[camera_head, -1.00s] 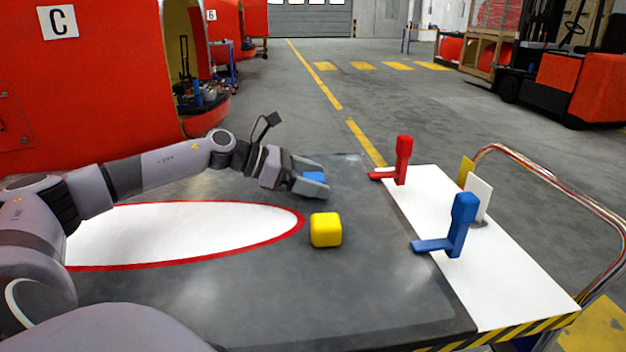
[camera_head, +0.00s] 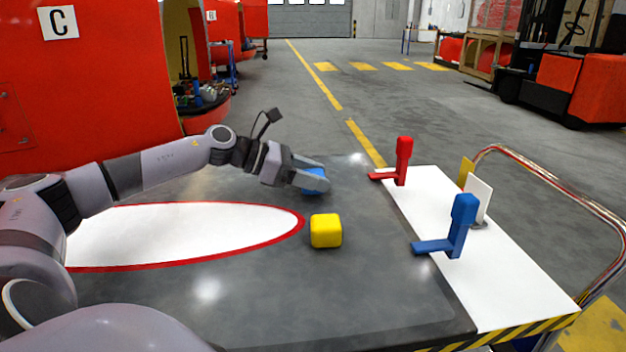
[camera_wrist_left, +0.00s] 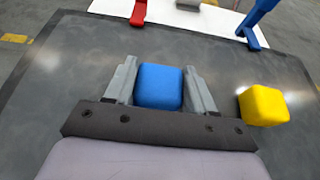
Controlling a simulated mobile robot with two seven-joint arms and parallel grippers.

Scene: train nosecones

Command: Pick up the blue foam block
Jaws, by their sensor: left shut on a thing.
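The blue foam block (camera_head: 314,174) is between the fingers of my left gripper (camera_head: 318,182), at the far side of the dark table top. In the left wrist view the blue foam block (camera_wrist_left: 160,87) fills the space between the two grey fingers of my left gripper (camera_wrist_left: 160,84), which is shut on it. Whether the block touches the table is hard to tell. My right gripper is not in view.
A yellow block (camera_head: 326,230) sits on the table nearer me, right of the white oval with a red rim (camera_head: 180,232). A red upright piece (camera_head: 403,160) and a blue one (camera_head: 461,225) stand at the white panel (camera_head: 500,275) on the right.

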